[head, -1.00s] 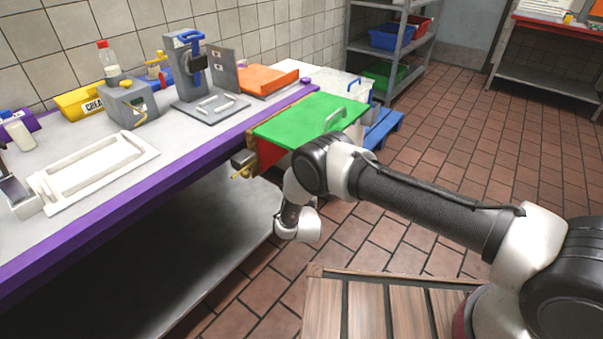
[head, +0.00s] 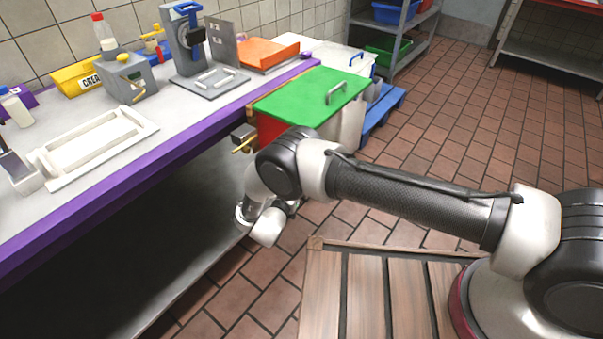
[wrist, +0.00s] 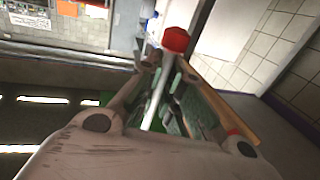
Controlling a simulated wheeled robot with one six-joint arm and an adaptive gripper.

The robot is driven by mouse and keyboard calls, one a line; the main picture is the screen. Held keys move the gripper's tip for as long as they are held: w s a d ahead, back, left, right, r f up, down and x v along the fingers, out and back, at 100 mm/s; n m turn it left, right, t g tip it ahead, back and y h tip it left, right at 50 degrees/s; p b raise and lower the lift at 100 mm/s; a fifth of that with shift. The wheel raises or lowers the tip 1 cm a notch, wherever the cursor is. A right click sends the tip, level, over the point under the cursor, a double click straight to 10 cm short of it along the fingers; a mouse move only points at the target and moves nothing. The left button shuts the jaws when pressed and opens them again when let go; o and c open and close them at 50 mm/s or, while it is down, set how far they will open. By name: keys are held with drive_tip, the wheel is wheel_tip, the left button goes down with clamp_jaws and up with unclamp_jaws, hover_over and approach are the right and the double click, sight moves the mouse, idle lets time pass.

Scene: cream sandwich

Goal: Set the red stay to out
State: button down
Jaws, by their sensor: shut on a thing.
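The red stay shows in the wrist view as a red knob (wrist: 176,39) on the end of a pale rod (wrist: 155,100). The rod runs down between the fingers of my gripper (wrist: 166,68), which is shut on it just below the knob. The stay cannot be made out in the head view, where my own arm covers the gripper beside the bench's front edge. I cannot tell from these frames whether the stay is in or out.
A red chest with a green lid (head: 312,97) stands at the bench's right end, with a brass-coloured tap (head: 243,143) near its left side. The purple-edged bench (head: 150,153) has a lower shelf (head: 130,250).

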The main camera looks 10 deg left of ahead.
drive_tip(key=shift+s+a, duration=0.2)
drive_tip(key=shift+s, duration=0.25)
drive_tip(key=c, duration=1.6)
unclamp_jaws()
drive_tip(key=shift+o, duration=0.2)
drive_tip(key=shift+s, duration=0.15)
drive_tip(key=v, duration=1.1)
drive_tip(key=shift+s+a, duration=0.2)
drive_tip(key=shift+s, duration=0.2)
